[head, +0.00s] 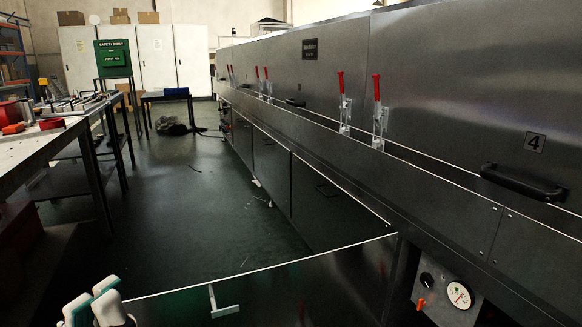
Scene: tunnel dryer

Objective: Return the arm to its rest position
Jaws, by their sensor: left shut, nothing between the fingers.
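My left gripper (98,296) shows at the bottom left corner of the head view, with pale fingertips and teal edges. It is shut and empty, and the lower part of it is cut off by the frame edge. It is apart from the tunnel dryer (440,90), which runs along the right side into the distance. My right gripper is not in view.
A dark panel, apparently an open lower door (300,287) with a T-shaped handle (222,302), juts out right of my left gripper. The dryer bears red-levered clamps (377,110), a black handle (522,183) and a gauge (459,295). A workbench (40,140) stands left; floor (195,210) between is mostly clear.

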